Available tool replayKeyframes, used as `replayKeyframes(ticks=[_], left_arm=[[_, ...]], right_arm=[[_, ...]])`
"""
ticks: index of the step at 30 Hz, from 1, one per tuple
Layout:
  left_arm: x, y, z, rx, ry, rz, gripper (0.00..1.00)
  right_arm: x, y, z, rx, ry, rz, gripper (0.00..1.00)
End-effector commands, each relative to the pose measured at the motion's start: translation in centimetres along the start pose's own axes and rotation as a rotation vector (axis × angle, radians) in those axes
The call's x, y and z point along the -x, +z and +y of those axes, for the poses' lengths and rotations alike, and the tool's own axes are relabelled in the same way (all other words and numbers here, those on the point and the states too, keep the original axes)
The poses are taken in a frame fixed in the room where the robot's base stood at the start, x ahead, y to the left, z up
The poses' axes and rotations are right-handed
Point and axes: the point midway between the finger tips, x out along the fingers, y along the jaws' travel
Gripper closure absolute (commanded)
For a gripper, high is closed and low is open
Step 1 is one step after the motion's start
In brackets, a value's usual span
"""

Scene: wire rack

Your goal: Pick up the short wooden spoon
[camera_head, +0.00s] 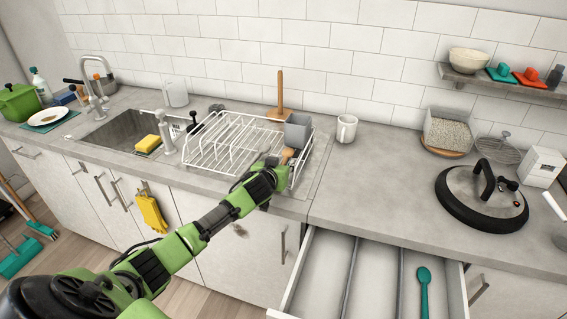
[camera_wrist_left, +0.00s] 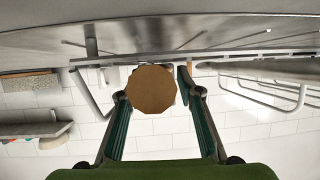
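A short light-brown wooden piece, apparently the short wooden spoon (camera_head: 287,155), shows at the front right corner of the white dish rack, just below the grey utensil cup (camera_head: 297,132). In the left wrist view its end shows as a brown many-sided face (camera_wrist_left: 152,90) pointing toward the camera. My left gripper (camera_head: 272,160) is at that corner, next to the wooden piece. In the left wrist view its two fingers (camera_wrist_left: 153,92) are apart, one on each side of the brown face, with narrow gaps visible. The rest of the spoon is hidden. My right gripper is not in view.
The dish rack (camera_head: 215,145) stands left of the gripper. A tall wooden stand (camera_head: 280,95) is behind it. A white mug (camera_head: 347,128) and a black-rimmed lid (camera_head: 483,195) are to the right. An open drawer (camera_head: 375,285) with a teal spoon (camera_head: 424,290) juts out below.

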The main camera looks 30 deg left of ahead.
Motion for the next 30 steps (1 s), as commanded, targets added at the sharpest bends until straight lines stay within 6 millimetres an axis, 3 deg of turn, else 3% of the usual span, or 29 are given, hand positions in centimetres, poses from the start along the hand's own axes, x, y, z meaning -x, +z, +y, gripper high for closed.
replayKeyframes(ticks=[11,15,30], left_arm=[[-0.66,0.03,0.01,-0.001,0.000,0.000,0.67],[-0.65,0.02,0.00,-0.001,0.000,0.000,1.00],[-0.43,-0.62,0.01,0.001,0.001,0.004,1.00]], right_arm=[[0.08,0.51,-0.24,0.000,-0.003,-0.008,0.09],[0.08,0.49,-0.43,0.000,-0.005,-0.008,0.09],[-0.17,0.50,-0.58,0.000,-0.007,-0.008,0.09]])
